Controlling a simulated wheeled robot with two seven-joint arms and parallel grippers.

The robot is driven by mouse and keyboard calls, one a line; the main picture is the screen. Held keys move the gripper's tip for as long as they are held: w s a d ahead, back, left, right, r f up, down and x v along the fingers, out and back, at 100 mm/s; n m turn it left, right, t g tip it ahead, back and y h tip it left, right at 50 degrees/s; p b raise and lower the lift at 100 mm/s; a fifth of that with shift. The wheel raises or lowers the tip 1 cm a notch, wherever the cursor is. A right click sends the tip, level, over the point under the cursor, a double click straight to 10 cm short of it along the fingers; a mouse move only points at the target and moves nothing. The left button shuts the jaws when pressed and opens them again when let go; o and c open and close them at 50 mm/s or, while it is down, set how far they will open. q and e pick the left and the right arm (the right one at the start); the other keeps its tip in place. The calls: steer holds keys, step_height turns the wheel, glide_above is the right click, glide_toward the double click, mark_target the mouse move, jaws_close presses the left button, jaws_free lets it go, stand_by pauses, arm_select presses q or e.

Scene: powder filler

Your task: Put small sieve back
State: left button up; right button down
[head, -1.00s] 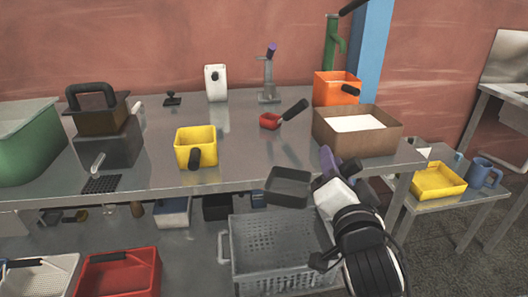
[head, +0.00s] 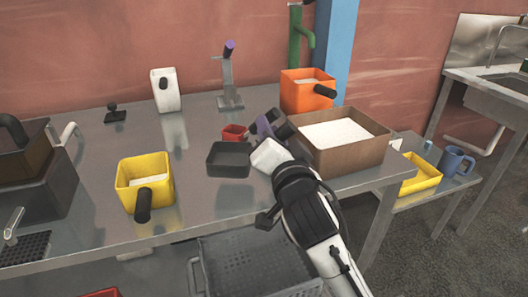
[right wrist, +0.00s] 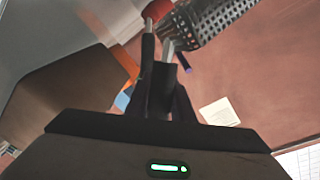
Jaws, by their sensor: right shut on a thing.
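The small sieve (head: 228,160) is a dark grey, shallow square pan. It appears level at the table's middle, left of the brown box; whether it touches the table is not clear. My right gripper (head: 264,128) is shut on its handle, which is mostly hidden in the head view. In the right wrist view, my right gripper (right wrist: 168,85) closes on the handle, and the sieve's perforated metal wall (right wrist: 212,20) shows at the top. My left gripper is in neither view.
A red scoop (head: 235,132) lies close behind the sieve. The brown box of white powder (head: 352,160) is right of it, the orange container (head: 306,100) behind. A yellow container (head: 130,195) stands at left front. A grey perforated basket (head: 255,268) is below the table edge.

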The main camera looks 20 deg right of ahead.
step_height(320, 180, down, 4)
steer(key=shift+b, duration=0.35)
steer(key=shift+f, duration=0.1)
steer(key=c, duration=1.5)
jaws_free()
steer(key=shift+f, duration=0.1)
steer(key=shift+c, duration=0.2)
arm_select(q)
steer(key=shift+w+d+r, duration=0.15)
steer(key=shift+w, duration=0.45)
